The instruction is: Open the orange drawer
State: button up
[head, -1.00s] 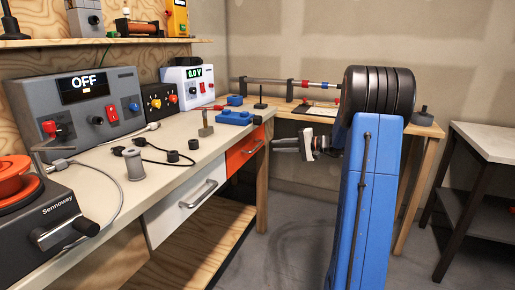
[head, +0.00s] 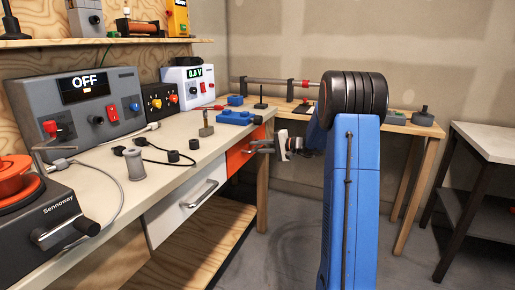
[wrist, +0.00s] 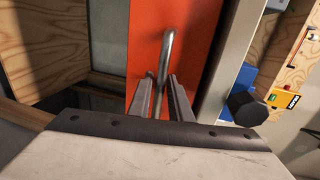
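The orange drawer (head: 238,157) is at the far end of the workbench, right of a white drawer; its front looks flush with the bench in the head view. My gripper (head: 256,147) is in front of it and covers part of its front and handle. In the wrist view the orange front (wrist: 192,45) fills the upper middle, with its metal bar handle (wrist: 168,42) upright in the picture. My gripper's two fingers (wrist: 162,85) are apart, and the handle's lower part lies between them. I see a gap beside the bar on the left; contact with the right finger is unclear.
The white drawer (head: 187,205) with its own handle is beside the orange one. A bench leg (head: 262,185) stands just right of it. A wooden table (head: 390,125) is behind my arm, and a side table (head: 490,139) stands at right. Floor between is clear.

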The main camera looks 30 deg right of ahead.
jog(key=shift+c, duration=0.6)
grip_shut()
jog(key=shift+s, duration=0.1)
jog(key=f+v, duration=0.3)
jog(key=v, duration=1.1)
jog(key=s+f+v, duration=0.1)
jog(key=f+v, duration=0.2)
jog(key=v, duration=1.1)
jog(key=shift+s+d, duration=0.35)
jog(key=shift+d, duration=0.3)
jog(key=shift+o, duration=0.6)
grip_release()
